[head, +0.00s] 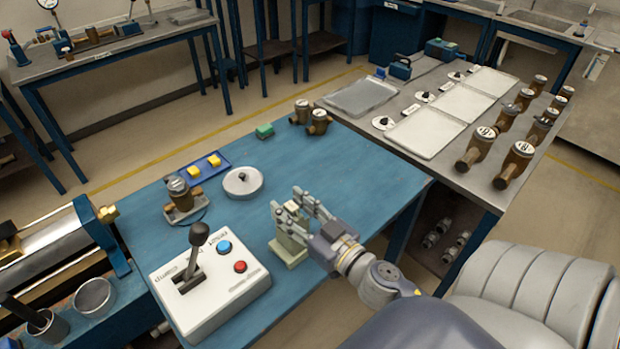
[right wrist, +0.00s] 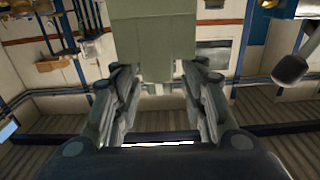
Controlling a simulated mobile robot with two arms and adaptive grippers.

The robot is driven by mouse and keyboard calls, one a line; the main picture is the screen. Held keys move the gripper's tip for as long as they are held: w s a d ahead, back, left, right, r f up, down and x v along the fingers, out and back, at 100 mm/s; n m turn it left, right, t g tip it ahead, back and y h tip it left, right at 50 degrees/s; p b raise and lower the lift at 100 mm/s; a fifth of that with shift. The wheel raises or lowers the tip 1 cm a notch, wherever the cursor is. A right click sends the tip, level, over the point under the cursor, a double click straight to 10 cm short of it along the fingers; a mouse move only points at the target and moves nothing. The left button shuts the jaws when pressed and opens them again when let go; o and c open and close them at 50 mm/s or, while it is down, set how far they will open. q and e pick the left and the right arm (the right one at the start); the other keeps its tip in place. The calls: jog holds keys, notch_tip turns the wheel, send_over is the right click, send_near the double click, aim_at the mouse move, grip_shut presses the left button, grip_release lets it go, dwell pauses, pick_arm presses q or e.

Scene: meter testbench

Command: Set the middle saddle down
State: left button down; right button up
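The saddle is a pale grey-green block (head: 290,243) with a wide base and a narrower upper part. It is upright at the right part of the blue bench (head: 345,160); I cannot tell whether its base touches the top. My right gripper (head: 300,207) reaches in from the right, its fingers around the upper part. In the right wrist view the block (right wrist: 152,35) fills the top middle, between the fingertips of the right gripper (right wrist: 158,80), which look closed on its narrow part. My left gripper is out of view.
A white control box (head: 215,290) with a lever and blue and red buttons stands left of the saddle. A round lidded dish (head: 243,181), a brass meter (head: 181,193) and a blue tray (head: 203,168) lie behind. Bench space behind the gripper is clear.

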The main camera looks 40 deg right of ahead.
jog(key=s+b, duration=0.4)
jog(key=s, duration=0.7)
jog(key=shift+s+d+b, duration=0.3)
jog(key=shift+s+d, duration=0.1)
jog(key=shift+d, duration=0.05)
jog(key=shift+f, duration=0.15)
